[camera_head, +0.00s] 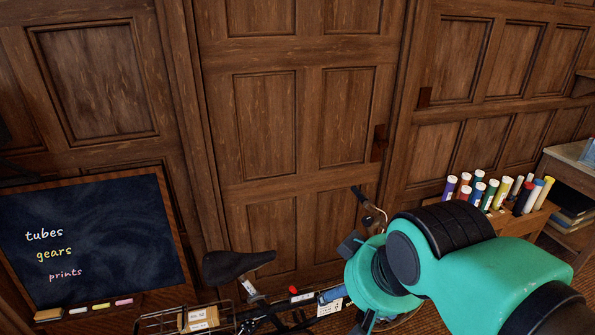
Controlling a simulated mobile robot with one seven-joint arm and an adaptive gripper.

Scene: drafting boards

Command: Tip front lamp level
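A bicycle stands low in the view, in front of the panelled door. Its black saddle (236,265) is left of my arm, and one end of its handlebar (368,204) shows just above my wrist. I cannot make out the front lamp; my teal arm covers much of the bicycle's front. A dark block (350,244) at the left of my wrist may be part of my gripper, close to the handlebar in the picture. The fingertips do not show clearly, so I cannot tell whether it is open or holds anything.
A wire basket (160,324) with a cardboard box (203,317) is at the bicycle's left end. A chalkboard (95,240) with chalk on its ledge stands at left. Several coloured tubes (492,194) stand at right, beside a wooden shelf unit (568,170). Wood panelling closes off the back.

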